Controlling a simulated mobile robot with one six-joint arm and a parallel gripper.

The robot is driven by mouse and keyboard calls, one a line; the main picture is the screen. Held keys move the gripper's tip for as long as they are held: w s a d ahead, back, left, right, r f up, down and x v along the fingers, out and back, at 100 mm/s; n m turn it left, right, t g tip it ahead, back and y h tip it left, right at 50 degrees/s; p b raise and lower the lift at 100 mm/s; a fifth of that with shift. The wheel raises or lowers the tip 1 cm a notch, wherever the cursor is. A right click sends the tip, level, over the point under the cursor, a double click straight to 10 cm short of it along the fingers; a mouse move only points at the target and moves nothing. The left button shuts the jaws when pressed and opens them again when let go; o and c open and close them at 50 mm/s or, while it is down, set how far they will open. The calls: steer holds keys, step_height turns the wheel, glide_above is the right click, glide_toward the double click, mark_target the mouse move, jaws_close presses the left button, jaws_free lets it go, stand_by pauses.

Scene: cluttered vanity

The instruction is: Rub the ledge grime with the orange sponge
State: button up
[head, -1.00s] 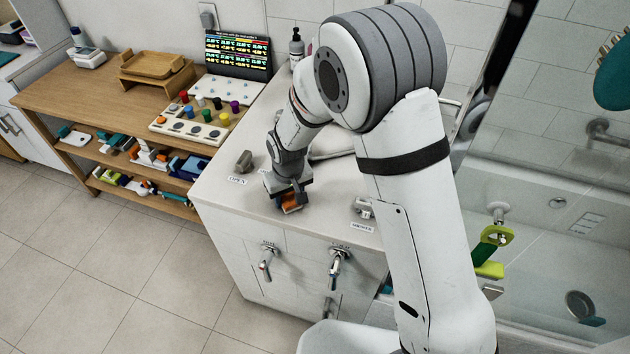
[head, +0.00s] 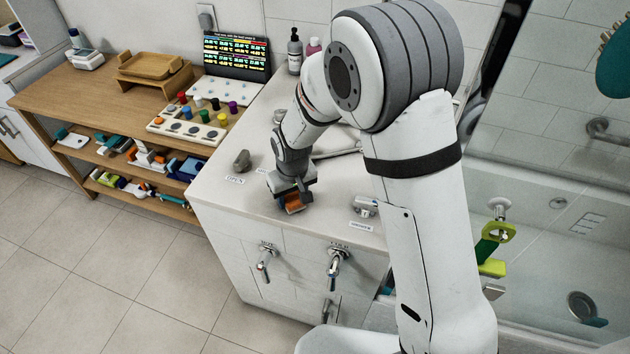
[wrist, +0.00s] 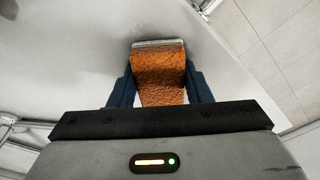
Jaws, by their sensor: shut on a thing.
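The orange sponge (wrist: 160,72) is between the two dark fingers of my gripper (wrist: 160,88) in the wrist view. It has a pale layer at its far end. In the head view my gripper (head: 291,199) points down over the front part of the white vanity top (head: 225,200), shut on the sponge (head: 294,205). The sponge is at or very near the surface; I cannot tell whether it touches. I cannot make out the grime; a faint grey shading shows on the surface in the wrist view, and the sponge and gripper may hide some of it.
A grey object (head: 242,160) stands left of my gripper, by a small label. A metal object (head: 364,206) with a label is to the right. Dark and pink bottles stand at the back. Two taps (head: 338,262) stick out from the vanity front.

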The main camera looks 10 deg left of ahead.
mark_target(313, 207)
steer(key=d, duration=0.5)
steer(key=shift+s+b, duration=0.3)
steer(key=shift+b, duration=0.1)
steer(key=shift+d+f, duration=0.1)
steer(key=shift+d, duration=0.2)
step_height(313, 207, up, 3)
steer(key=shift+f+p, duration=0.1)
steer(key=shift+p, duration=0.4)
steer(key=shift+s+d+r+p, duration=0.1)
steer(key=shift+r+p, duration=0.35)
steer(key=shift+r, duration=0.2)
steer(key=shift+r+p, duration=1.2)
steer(key=shift+r, duration=0.95)
